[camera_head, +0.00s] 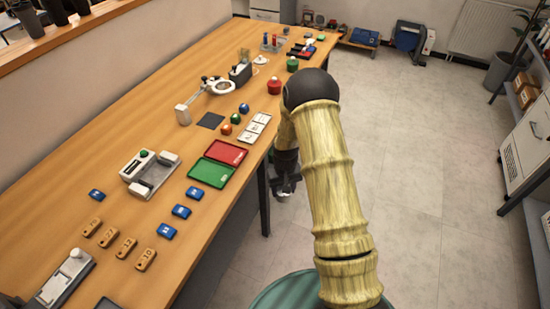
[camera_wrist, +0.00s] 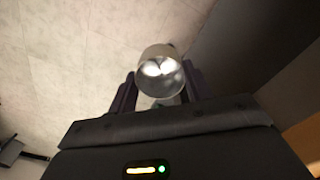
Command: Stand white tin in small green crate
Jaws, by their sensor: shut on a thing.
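A white tin (camera_wrist: 160,72) with a shiny round end facing the camera is between the two dark fingers of my gripper (camera_wrist: 160,90) in the wrist view. The gripper is shut on it. In the head view my gripper (camera_head: 286,178) hangs beside the right edge of the table, over the floor, partly hidden by my arm. A shallow green tray (camera_head: 211,172) lies on the table to the left of my gripper. I cannot tell whether it is the small green crate; no other clear green crate shows.
The wooden table (camera_head: 110,205) runs along the wall. A red tray (camera_head: 225,152) lies behind the green one. White cards (camera_head: 257,127), blue blocks (camera_head: 181,211), wooden tags (camera_head: 125,247) and a grey-white device (camera_head: 150,172) are nearby. The floor (camera_head: 420,150) to the right is mostly clear.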

